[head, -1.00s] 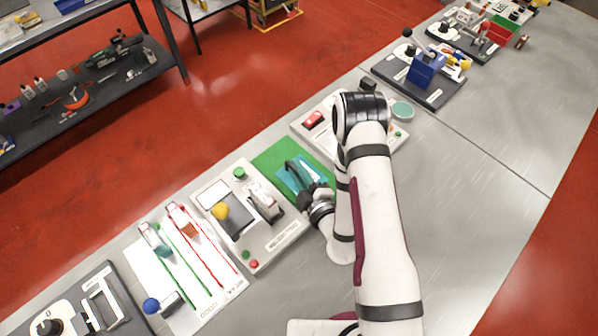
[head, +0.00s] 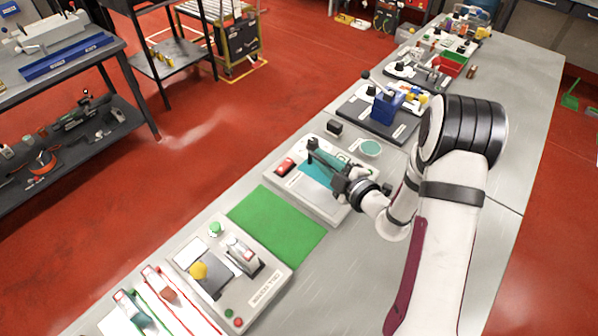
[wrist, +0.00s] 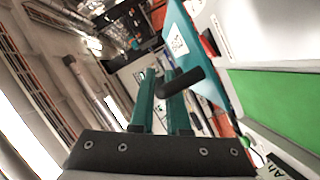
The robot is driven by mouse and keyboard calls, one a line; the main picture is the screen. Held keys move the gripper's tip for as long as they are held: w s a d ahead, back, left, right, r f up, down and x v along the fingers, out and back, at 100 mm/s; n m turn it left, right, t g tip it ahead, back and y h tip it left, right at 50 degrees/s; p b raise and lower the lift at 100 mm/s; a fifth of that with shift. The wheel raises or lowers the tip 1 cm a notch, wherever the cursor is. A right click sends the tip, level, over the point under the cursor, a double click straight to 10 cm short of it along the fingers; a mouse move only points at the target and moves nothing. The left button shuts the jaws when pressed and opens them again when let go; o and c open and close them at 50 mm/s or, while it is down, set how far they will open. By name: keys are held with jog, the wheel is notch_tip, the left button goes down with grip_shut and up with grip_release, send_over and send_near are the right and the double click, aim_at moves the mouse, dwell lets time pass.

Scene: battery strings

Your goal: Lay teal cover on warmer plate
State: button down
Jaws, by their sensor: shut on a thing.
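The teal cover (head: 316,173) is a flat sheet with a dark handle; it also shows in the wrist view (wrist: 186,42), with a small white label. My gripper (head: 336,170) is shut on the cover's handle. In the wrist view the fingers (wrist: 163,95) meet the dark handle. The cover is over the pale station with the red switch, which I take for the warmer (head: 318,207). The cover and my gripper hide much of the warmer's top, so its plate is not clearly seen. I cannot tell whether the cover touches it.
A bare green mat (head: 277,226) lies left of the warmer. A red switch (head: 285,166) is on the warmer's left side. A station with a yellow knob (head: 198,270) stands nearer.

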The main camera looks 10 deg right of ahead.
aim_at(320, 193)
jog(key=shift+f, duration=4.35)
jog(key=shift+f, duration=0.2)
jog(key=c, duration=0.8)
grip_release()
jog(key=v, duration=1.6)
jog(key=shift+w, duration=0.1)
